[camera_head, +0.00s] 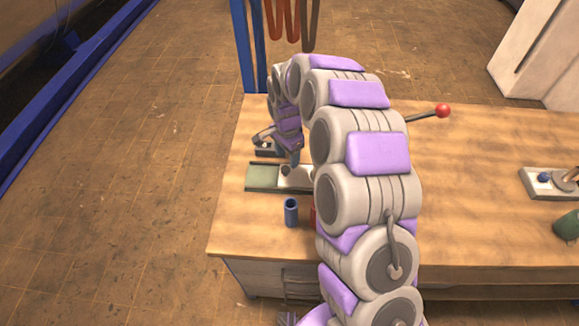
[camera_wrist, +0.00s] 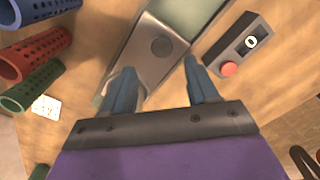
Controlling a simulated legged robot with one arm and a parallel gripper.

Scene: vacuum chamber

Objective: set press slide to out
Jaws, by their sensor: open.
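In the head view the green section (camera_head: 262,177) lies at the left and the silver part (camera_head: 296,178) at the right, partly hidden by my arm. Nothing is held. I cannot tell whether a finger touches the plate.
A dark box with a red button (camera_wrist: 229,69) and a dial stands right of the track in the wrist view. Blue (camera_wrist: 40,8), red (camera_wrist: 38,52) and green (camera_wrist: 32,86) perforated tubes are at left. A red-balled lever (camera_head: 443,110) stands at the back of the wooden table (camera_head: 470,150).

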